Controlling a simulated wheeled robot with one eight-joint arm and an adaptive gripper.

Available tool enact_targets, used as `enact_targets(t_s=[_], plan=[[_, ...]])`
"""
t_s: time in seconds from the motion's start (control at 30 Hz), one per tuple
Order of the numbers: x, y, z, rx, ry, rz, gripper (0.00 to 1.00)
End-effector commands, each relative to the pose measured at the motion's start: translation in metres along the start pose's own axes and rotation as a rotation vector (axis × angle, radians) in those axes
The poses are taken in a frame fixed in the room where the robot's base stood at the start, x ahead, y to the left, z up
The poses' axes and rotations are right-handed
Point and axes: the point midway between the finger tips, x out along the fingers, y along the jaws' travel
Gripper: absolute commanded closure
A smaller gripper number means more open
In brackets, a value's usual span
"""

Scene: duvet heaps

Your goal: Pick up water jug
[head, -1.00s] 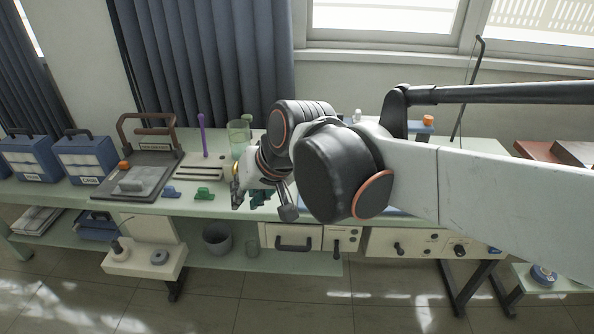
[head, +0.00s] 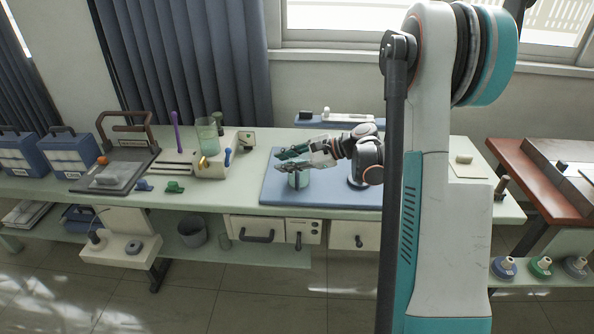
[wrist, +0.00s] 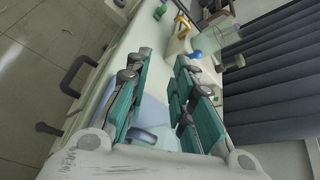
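My gripper (head: 282,158) points left at the height of the vessel's top. Its teal fingers (wrist: 164,58) are apart with a clear gap at the tips. I cannot tell whether they touch the vessel.
The blue mat (head: 275,193) has free room around the vessel.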

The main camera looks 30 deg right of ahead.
Motion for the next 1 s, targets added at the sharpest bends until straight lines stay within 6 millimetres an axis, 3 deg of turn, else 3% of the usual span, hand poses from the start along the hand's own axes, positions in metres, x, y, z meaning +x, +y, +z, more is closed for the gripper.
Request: enact_targets(t_s=[0.03, 0.2, 0.4, 0.5, 0.73, 1.0], plan=[[-0.010, -0.002, -0.021, 0.064, -0.029, -0.029, 0.78], [-0.036, 0.006, -0.072, 0.268, -0.149, -0.099, 0.78], [-0.068, 0.032, -0.126, 0.472, -0.287, -0.150, 0.78], [-0.080, 0.046, -0.143, 0.542, -0.344, -0.164, 0.78], [-0.090, 0.063, -0.159, 0.611, -0.406, -0.173, 0.78], [-0.050, 0.053, -0.146, 0.614, -0.410, -0.170, 0.78]])
